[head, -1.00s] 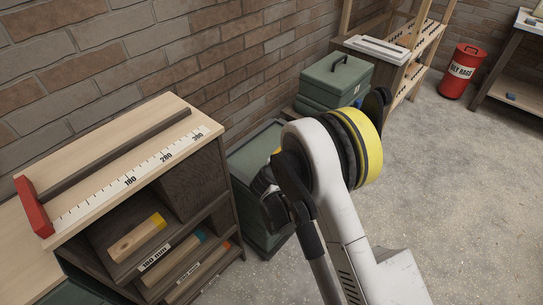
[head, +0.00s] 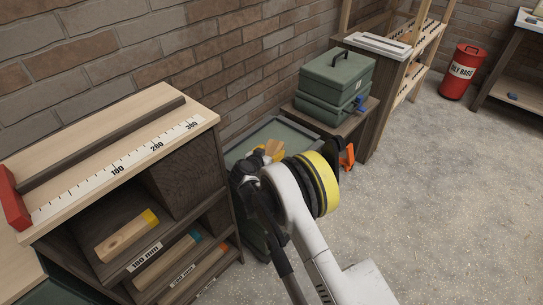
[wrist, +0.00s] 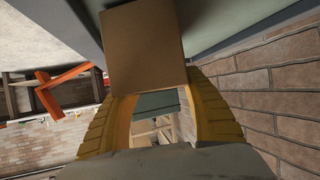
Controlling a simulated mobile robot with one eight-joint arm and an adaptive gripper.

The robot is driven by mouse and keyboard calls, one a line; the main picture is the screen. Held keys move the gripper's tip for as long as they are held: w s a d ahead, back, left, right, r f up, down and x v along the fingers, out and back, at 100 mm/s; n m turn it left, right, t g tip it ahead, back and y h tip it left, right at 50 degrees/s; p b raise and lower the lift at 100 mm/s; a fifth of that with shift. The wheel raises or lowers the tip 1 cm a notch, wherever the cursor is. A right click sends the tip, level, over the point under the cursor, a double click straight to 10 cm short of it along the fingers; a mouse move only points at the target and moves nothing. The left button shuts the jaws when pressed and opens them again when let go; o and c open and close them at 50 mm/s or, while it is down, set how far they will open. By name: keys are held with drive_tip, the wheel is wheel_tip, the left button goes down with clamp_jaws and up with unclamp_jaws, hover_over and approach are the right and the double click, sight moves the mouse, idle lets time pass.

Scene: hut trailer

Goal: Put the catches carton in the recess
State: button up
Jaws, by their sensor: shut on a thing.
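The carton is a plain brown box (wrist: 145,45) in the wrist view, between the yellow fingers of my gripper (wrist: 158,92). No label shows on its visible face. In the head view a small tan part of the carton (head: 273,146) shows at my gripper (head: 262,155), beyond my dark wrist. My gripper is shut on the carton, over or at the near part of a green cabinet top (head: 291,130) with a raised pale rim. This top looks sunken, but I cannot tell whether it is the recess. My arm hides part of it.
A wooden rack (head: 190,170) with a ruler top and labelled block slots stands left. Green cases (head: 335,85) sit on a stand behind the cabinet, with an orange object (head: 347,157) beside it. A brick wall runs behind. The floor at right is clear.

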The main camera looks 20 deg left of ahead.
drive_tip(key=shift+f, duration=0.1)
drive_tip(key=shift+f, duration=0.1)
drive_tip(key=o, duration=1.4)
drive_tip(key=shift+s, duration=0.1)
drive_tip(key=p+v, duration=0.5)
drive_tip(key=v, duration=0.7)
